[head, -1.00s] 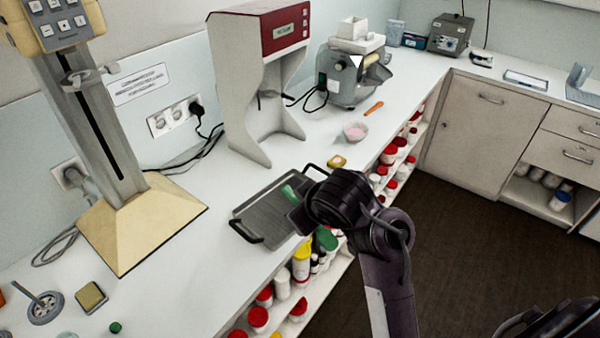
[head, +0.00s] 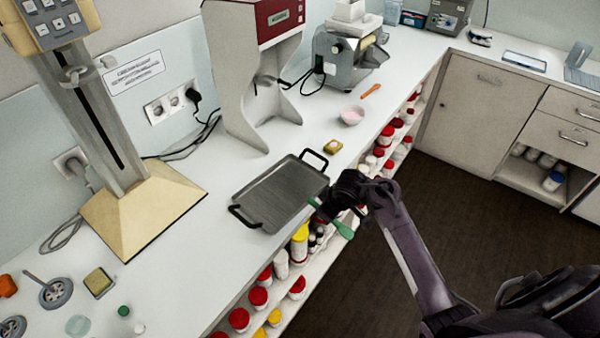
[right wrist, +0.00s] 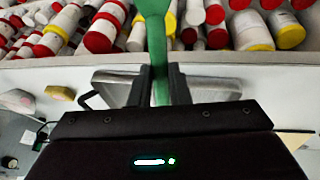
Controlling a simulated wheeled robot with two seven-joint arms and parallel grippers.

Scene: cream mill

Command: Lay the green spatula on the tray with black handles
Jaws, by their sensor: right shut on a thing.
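The grey tray (head: 272,195) with black handles lies flat on the white counter, and its surface looks empty. It shows partly behind the fingers in the right wrist view (right wrist: 112,88). My right gripper (head: 328,207) is just off the tray's right side, near the counter's front edge. It is shut on the green spatula (head: 344,230), which also shows upright between the two fingers (right wrist: 161,88) in the right wrist view (right wrist: 156,40). One end of the spatula points toward the tray; the broader end hangs out past the counter edge. My left gripper is not in view.
Shelves with several red- and yellow-lidded jars (head: 300,245) sit under the counter edge. A yellow sponge-like block (head: 333,146), a pink-filled bowl (head: 352,116) and an orange tool (head: 370,90) lie beyond the tray. A tall grey-and-red machine (head: 245,75) stands behind it.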

